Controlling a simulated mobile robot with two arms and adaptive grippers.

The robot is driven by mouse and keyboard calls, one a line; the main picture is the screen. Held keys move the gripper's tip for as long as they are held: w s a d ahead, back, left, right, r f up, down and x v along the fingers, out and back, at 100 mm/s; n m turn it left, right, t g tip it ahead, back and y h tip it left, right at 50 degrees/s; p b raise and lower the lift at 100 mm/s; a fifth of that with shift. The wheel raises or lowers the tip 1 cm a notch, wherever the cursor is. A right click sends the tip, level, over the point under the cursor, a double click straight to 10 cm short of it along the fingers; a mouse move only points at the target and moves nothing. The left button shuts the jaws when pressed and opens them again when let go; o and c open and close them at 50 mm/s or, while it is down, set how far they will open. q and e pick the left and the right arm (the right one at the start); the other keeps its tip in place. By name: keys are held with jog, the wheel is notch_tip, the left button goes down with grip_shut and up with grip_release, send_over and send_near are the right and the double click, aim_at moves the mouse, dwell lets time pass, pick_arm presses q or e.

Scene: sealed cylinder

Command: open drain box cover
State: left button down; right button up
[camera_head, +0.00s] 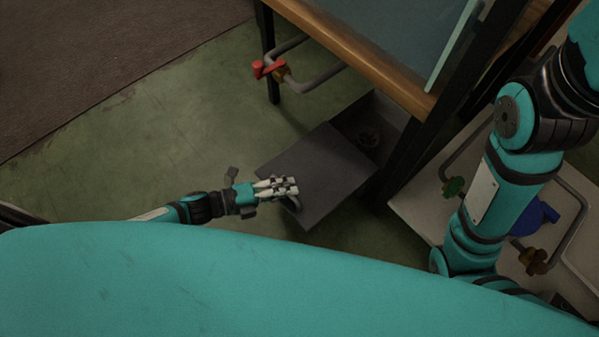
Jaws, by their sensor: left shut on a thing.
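The drain box cover (322,172) is a flat dark grey plate, low under the bench at the centre of the head view. It looks swung aside and tilted, with the drain box (388,112) partly uncovered behind it. A round drain fitting shows inside the box. My left gripper (293,187) reaches in from the left and is shut on the cover near its left edge; the exact grip is partly hidden by the fingers. My right arm comes down at the right, and its gripper is out of sight.
A wooden-edged bench (350,52) with dark legs stands above the box. A pipe with a red valve (270,70) is at its left. Pipes with a green valve (453,187) and a blue part (533,216) stand at the right. The green floor (150,130) at left is clear.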

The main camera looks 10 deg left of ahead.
pick_arm(q)
jog(key=shift+s+a+f, duration=0.15)
jog(key=shift+s+a, duration=0.15)
jog(key=shift+s, duration=0.1)
jog(key=c, duration=1.3)
grip_release()
jog(key=shift+c, duration=0.2)
jog(key=v, duration=1.2)
